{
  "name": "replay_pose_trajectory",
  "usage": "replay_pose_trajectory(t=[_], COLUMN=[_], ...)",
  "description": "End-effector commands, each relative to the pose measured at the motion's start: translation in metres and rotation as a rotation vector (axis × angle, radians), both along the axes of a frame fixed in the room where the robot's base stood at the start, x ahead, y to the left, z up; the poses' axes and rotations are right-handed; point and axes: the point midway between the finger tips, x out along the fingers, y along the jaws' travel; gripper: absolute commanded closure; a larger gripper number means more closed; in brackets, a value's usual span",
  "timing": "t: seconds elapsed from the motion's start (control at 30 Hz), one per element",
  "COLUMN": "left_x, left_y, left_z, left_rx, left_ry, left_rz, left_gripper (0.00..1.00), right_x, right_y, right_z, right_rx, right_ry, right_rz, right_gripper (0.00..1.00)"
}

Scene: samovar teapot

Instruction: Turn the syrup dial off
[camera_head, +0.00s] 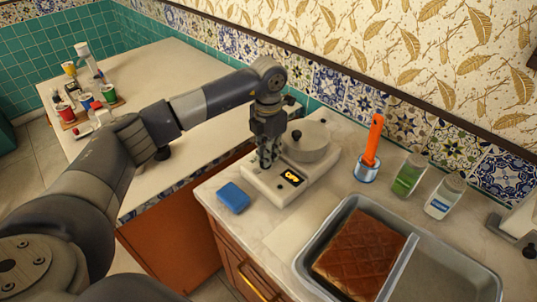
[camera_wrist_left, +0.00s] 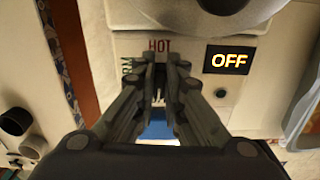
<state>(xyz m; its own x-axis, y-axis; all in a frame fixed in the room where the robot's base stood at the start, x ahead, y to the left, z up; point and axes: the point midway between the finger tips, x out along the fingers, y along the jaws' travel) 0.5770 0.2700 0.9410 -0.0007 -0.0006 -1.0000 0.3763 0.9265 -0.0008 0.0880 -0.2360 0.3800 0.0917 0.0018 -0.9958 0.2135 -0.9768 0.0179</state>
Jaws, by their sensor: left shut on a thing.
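The syrup warmer (camera_head: 305,180) is a pale machine with a round grey top on the counter. Its small display (camera_head: 291,178) is lit, and in the left wrist view the display (camera_wrist_left: 228,60) reads OFF in orange letters. The word HOT shows on the panel just above my fingertips there. My left gripper (camera_head: 267,160) reaches down to the front left of the warmer. In the left wrist view the gripper (camera_wrist_left: 160,65) has its fingers close together against the panel, shut on the dial, which the fingers hide. My right gripper is not in view.
A blue sponge (camera_head: 233,197) lies left of the warmer.

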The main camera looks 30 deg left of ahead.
Motion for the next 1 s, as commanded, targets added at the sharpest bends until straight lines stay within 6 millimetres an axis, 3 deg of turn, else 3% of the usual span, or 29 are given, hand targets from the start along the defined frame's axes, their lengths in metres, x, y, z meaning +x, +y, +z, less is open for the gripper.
replay_pose_trajectory(t=[0.67, 0.7, 0.8, 1.0], left_x=[0.0015, 0.0015, 0.0013, 0.0008], left_y=[0.0016, 0.0016, 0.0014, 0.0011], left_z=[0.0021, 0.0020, 0.0017, 0.0009], left_rx=[0.000, 0.000, 0.001, 0.000], left_ry=[-0.004, -0.004, -0.003, -0.002], left_rz=[0.069, 0.069, 0.068, 0.067], left_gripper=[1.00, 0.88, 0.70, 0.70], right_x=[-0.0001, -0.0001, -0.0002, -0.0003], right_y=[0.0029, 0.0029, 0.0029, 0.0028], right_z=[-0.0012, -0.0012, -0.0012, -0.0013], right_rx=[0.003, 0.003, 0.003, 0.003], right_ry=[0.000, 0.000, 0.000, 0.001], right_rz=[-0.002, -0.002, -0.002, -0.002], right_gripper=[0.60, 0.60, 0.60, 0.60])
